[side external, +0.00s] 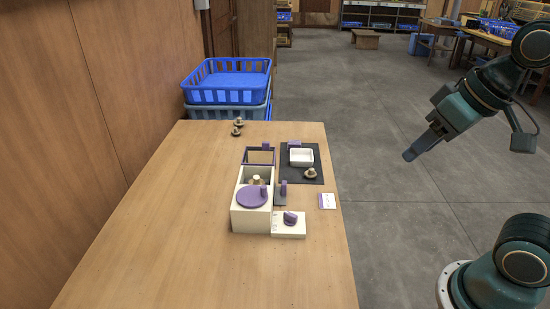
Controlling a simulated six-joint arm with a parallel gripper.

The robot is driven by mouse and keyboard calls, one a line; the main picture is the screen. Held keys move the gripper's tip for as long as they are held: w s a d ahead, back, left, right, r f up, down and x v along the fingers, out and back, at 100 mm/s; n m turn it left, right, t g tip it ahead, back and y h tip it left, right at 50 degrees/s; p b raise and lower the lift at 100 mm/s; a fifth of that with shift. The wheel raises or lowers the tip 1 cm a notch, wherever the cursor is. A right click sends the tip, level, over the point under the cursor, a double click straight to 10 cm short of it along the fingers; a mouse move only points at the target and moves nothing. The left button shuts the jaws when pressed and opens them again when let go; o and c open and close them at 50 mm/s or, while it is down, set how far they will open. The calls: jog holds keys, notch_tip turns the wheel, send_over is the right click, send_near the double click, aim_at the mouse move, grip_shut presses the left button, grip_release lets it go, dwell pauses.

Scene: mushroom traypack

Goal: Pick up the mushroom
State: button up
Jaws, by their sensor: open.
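Several brown-and-pale mushrooms are in the side view. One mushroom (310,173) is on the dark mat, just in front of a small white tray (301,164). Another mushroom (257,180) shows in the open back part of a cream box (249,221), partly hidden by its walls. Two more mushrooms, one (238,122) behind the other (236,132), are near the table's far edge. My gripper (409,155) is open and empty, high to the right of the table and apart from every mushroom. Its fingers are small here and seen nearly edge-on.
A purple round lid (250,197) lies on the cream box's front. A purple frame (246,161) stands behind it. A white block with a purple knob (290,218) and a white card (327,204) are nearby. Blue crates (226,96) stand beyond the table (170,240); its left and front are clear.

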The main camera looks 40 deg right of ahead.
jog(key=w+r+m+g+y, duration=0.15)
jog(key=w+m, duration=0.95)
jog(key=w, duration=1.3)
jog(key=w+d+f+m+g+y, duration=0.1)
jog(key=w+f+m+g, duration=0.1)
jog(key=w+f+m, duration=0.8)
jog(key=w+f, duration=0.7)
jog(key=shift+d+g, duration=0.35)
jog(key=shift+f, duration=0.15)
send_over(256, 177)
jog(key=d, duration=0.2)
jog(key=shift+s+a+f, duration=0.1)
jog(key=shift+s+f, duration=0.1)
jog(key=shift+f, duration=1.85)
jog(key=shift+s+f, duration=0.15)
jog(key=shift+f, duration=1.85)
jog(key=shift+x, duration=2.55)
